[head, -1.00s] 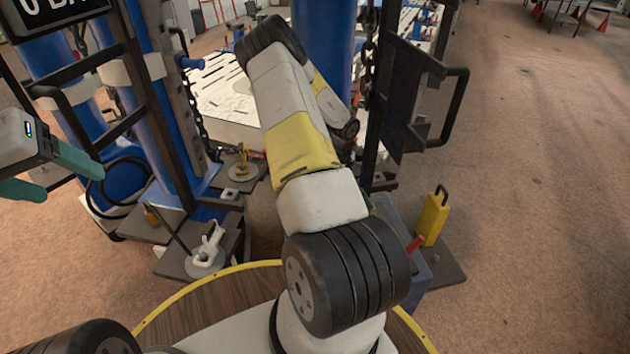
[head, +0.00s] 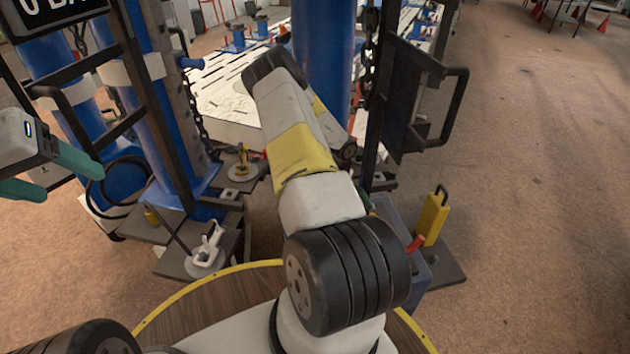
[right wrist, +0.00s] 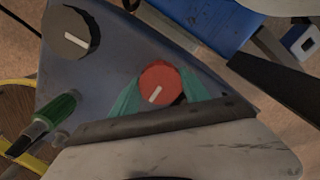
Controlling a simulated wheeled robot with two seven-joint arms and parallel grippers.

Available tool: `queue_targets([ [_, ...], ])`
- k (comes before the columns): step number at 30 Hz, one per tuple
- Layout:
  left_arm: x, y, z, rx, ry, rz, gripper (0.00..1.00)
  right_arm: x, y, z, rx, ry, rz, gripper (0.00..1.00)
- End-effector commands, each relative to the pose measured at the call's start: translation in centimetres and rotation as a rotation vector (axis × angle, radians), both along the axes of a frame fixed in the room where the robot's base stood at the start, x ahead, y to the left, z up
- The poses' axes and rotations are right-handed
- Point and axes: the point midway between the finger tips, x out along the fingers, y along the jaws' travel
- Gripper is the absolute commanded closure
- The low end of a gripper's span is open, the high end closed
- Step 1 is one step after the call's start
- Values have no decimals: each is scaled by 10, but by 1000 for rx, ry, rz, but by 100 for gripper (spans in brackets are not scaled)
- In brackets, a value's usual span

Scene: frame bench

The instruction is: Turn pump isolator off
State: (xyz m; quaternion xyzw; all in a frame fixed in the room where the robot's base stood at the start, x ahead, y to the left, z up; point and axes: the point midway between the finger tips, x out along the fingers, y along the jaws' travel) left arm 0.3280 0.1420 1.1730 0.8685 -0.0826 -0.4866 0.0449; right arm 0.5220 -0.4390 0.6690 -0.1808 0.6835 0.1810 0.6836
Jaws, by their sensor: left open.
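In the right wrist view a red round knob (right wrist: 160,84) with a white pointer line sits on a blue-grey panel (right wrist: 110,75). The pointer lies at a slant. The teal fingers of my right gripper (right wrist: 160,95) stand one on each side of the red knob, close against it. A dark knob (right wrist: 66,32) with its own white pointer is at the upper left of the panel. In the head view my right arm covers the knob and the right gripper. My left gripper (head: 70,183) is open and empty at the left edge, far from the panel.
A green plug (right wrist: 52,112) with a cable is beside the knobs. In the head view a yellow block with a dark handle (head: 433,218) stands right of my arm. Blue columns (head: 323,60) and a dark frame stand ahead.

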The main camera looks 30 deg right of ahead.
Motion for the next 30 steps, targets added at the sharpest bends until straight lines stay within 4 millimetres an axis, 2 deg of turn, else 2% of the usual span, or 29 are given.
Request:
queue_targets([
  [1, 0, 0, 0, 0, 0, 0, 31, 0, 0, 0, 0, 0, 0, 70],
  [3, 0, 0, 0, 0, 0, 0, 31, 0, 0, 0, 0, 0, 0, 83],
  [4, 0, 0, 0, 0, 0, 0, 31, 0, 0, 0, 0, 0, 0, 87],
  [11, 0, 0, 0, 0, 0, 0, 31, 0, -1, 1, -1, -1, 20, 87],
  [17, 0, 0, 0, 0, 0, 0, 31, 0, -1, 1, 0, -1, 105, 87],
  [30, 0, 0, 0, 0, 0, 0, 31, 0, -1, 1, -2, -3, 487, 87],
])
